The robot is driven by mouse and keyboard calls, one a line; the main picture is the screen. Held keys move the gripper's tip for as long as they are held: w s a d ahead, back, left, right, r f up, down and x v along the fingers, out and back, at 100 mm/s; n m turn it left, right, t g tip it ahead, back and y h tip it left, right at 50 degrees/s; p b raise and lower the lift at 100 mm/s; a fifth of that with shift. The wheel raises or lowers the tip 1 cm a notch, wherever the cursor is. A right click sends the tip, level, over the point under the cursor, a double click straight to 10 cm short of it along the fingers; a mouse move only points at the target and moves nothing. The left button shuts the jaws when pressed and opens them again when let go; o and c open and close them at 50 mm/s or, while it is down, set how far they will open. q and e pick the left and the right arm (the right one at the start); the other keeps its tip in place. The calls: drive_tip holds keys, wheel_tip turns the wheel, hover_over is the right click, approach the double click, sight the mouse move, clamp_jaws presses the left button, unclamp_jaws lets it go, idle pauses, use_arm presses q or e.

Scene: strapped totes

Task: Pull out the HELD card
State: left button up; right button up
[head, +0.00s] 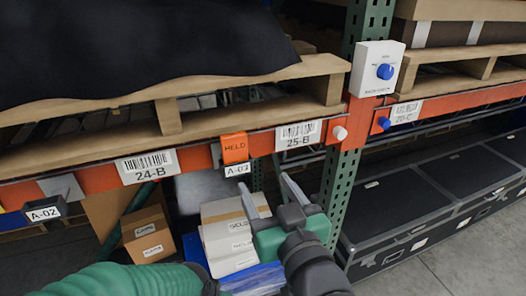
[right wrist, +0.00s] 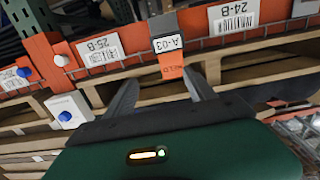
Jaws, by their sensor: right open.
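The orange HELD card (head: 234,147) stands in a small holder labelled A-03 (head: 237,170) on the orange rack beam. In the right wrist view, which is upside down, the HELD card (right wrist: 171,68) and the A-03 holder (right wrist: 167,44) appear beyond and between my fingers. My right gripper (head: 270,196) is open and empty, below and to the right of the card in the head view. Its two fingers also show in the right wrist view (right wrist: 162,92), apart from the card. A green arm section of mine crosses the bottom left of the head view; my left gripper is not visible.
The orange beam (head: 100,178) carries labels 24-B (head: 147,165) and 25-B (head: 298,134). A pallet (head: 200,112) rests above it. A white box with a blue knob (head: 377,68) sits on the green upright at right. Cartons (head: 225,235) stand below the beam.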

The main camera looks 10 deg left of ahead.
wheel_tip(320, 180, up, 2)
drive_tip(key=s, duration=0.1)
drive_tip(key=p, duration=0.1)
approach(236, 147)
drive_tip(key=x, duration=0.4)
drive_tip(key=shift+w+a+f, duration=0.1)
drive_tip(key=shift+a, duration=0.5)
drive_tip(key=x, duration=0.3)
drive_tip(key=shift+w+d, duration=0.1)
drive_tip(key=shift+w, duration=1)
drive_tip(key=shift+w+a, duration=0.2)
drive_tip(key=shift+w, duration=0.2)
drive_tip(key=shift+a, duration=0.65)
drive_tip(key=shift+c, duration=0.7)
drive_tip(key=shift+a, duration=0.15)
drive_tip(key=shift+c, duration=2.5)
drive_tip(key=shift+d, duration=0.45)
drive_tip(key=c, duration=0.7)
drive_tip(key=shift+a+r+p, duration=0.15)
drive_tip(key=shift+r+p, duration=0.3)
drive_tip(key=shift+r, duration=0.55)
drive_tip(key=shift+s+r+p, duration=0.1)
drive_tip(key=shift+r+p, duration=0.85)
drive_tip(key=shift+r, duration=0.65)
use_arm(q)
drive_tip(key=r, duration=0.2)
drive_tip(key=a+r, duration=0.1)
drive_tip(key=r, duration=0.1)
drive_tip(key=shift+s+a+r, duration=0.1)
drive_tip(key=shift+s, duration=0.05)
